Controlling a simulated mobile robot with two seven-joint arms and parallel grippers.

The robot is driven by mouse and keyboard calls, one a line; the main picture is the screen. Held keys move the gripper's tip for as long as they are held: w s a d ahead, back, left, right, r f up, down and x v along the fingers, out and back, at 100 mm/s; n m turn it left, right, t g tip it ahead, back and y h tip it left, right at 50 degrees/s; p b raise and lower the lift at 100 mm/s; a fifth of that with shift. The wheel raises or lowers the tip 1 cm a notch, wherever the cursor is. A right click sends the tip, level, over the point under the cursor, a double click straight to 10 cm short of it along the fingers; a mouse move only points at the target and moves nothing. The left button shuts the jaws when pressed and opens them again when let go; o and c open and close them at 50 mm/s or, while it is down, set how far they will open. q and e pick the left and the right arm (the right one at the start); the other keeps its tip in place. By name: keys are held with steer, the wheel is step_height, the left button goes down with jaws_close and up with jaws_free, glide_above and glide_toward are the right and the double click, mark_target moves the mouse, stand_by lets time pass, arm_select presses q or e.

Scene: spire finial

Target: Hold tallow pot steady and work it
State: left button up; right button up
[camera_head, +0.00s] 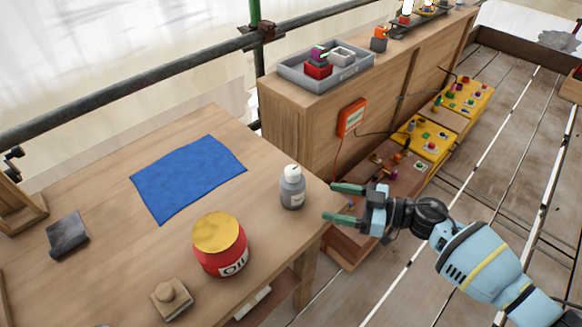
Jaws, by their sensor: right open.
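A red pot (221,250) with a yellow top and a label stands upright near the front of the wooden table; I take it to be the tallow pot. Its yellow top hides whatever is inside. My right gripper (331,202) comes in from the right, with its two green-tipped fingers apart and nothing between them. It is beyond the table's right edge, to the upper right of the pot and apart from it. My left gripper does not show.
A grey bottle (292,188) with a white cap stands between the pot and my right gripper. A blue cloth (188,177), a dark block (68,235) and a knobbed wooden piece (171,298) lie on the table (120,265). A grey tray (298,82) sits on the cabinet behind.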

mark_target(297, 195)
steer(key=b+x, duration=0.1)
steer(key=x, duration=0.5)
steer(key=shift+f, duration=0.1)
steer(key=shift+x, duration=1)
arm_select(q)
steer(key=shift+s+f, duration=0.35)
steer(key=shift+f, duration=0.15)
arm_select(e)
steer(key=shift+x, duration=0.9)
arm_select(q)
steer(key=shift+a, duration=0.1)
arm_select(e)
steer(key=c, duration=0.6)
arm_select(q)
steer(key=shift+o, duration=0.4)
